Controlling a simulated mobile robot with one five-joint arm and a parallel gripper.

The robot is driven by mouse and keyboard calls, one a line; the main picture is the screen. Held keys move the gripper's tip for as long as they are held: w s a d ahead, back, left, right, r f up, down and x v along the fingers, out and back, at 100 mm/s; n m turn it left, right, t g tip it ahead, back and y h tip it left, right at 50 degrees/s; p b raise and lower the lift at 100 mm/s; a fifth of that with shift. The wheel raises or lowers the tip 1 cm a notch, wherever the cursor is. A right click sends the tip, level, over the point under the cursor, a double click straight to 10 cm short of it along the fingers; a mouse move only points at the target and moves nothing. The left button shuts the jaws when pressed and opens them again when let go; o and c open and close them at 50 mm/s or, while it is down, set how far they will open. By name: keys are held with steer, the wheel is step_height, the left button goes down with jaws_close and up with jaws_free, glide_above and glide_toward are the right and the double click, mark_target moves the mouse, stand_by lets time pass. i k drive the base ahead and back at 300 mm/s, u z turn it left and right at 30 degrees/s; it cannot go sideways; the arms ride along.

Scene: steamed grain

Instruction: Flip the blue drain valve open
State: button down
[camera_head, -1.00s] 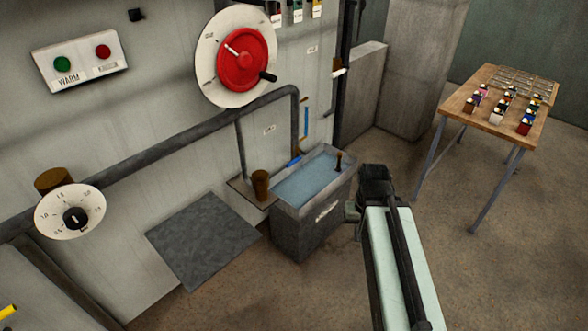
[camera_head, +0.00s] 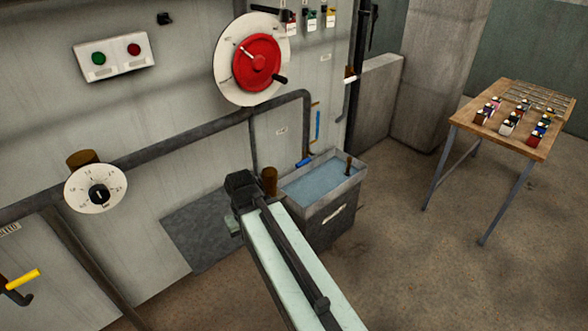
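A small blue handle (camera_head: 305,162), which looks like the drain valve, sits low by the wall at the back left rim of the grey water tank (camera_head: 335,211). It looks small and its exact angle is hard to tell. My arm reaches up from the bottom middle, and its dark end joint (camera_head: 241,187) is left of the tank in the picture, apart from the blue handle. The fingers of my gripper do not show; they are hidden or out of sight beyond that joint.
A red wheel (camera_head: 256,62) on a white disc, a round dial (camera_head: 95,188) and a yellow lever (camera_head: 23,280) are on the wall. A brown cylinder (camera_head: 269,181) stands beside the tank. A wooden table (camera_head: 470,112) stands at right; the floor before it is clear.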

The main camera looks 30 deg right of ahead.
mark_target(307, 160)
steer(key=u, duration=0.1)
steer(key=i, duration=1)
steer(key=z, duration=0.05)
